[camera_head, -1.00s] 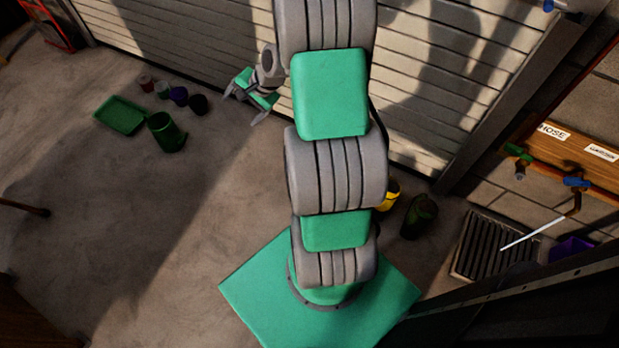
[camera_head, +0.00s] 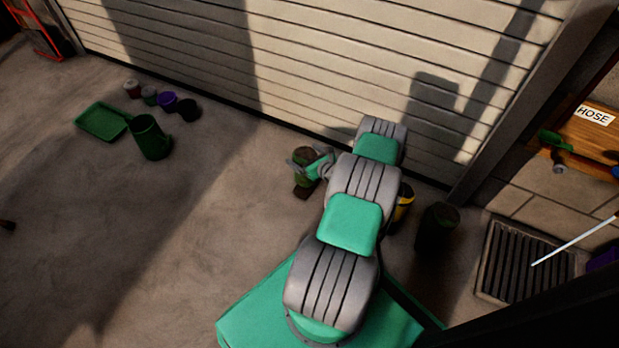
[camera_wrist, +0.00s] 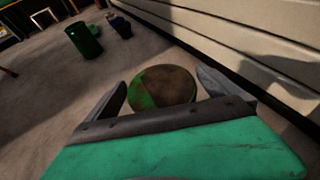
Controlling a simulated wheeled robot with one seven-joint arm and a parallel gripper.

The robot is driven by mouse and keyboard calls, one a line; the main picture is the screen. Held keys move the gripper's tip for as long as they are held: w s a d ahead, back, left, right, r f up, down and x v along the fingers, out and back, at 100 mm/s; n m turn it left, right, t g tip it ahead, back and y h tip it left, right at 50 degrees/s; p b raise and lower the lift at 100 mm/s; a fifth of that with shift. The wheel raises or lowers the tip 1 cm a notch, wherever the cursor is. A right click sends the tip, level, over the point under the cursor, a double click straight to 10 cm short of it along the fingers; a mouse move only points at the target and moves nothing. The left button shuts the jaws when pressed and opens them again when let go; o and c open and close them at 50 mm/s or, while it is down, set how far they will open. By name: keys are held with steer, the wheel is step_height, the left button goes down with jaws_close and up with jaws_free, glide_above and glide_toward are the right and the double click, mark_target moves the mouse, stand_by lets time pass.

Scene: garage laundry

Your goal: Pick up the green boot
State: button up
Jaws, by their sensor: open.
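The green boot, as I take it, is a green and brown thing with a round top (camera_head: 302,153) on the floor near the shutter door in the head view. A dark brown part of it shows below, and my arm hides some of it. In the wrist view its round top (camera_wrist: 165,88) lies between the two fingers, brown with a green patch at the left. My gripper (camera_wrist: 162,80) is open, with one finger to each side of it. I cannot tell if the fingers touch it. In the head view my gripper (camera_head: 312,166) is right at it, partly hidden.
A green bucket (camera_head: 150,138), a green tray (camera_head: 102,121) and several small pots stand at the left. A yellow thing (camera_head: 405,198) and a dark green container (camera_head: 437,228) stand right of my arm. The shutter door (camera_head: 300,65) is close behind.

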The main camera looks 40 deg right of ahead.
steer(key=shift+w+f, duration=0.25)
steer(key=shift+w, duration=0.35)
steer(key=shift+c, duration=0.2)
steer(key=shift+r, duration=0.15)
steer(key=c, duration=2.1)
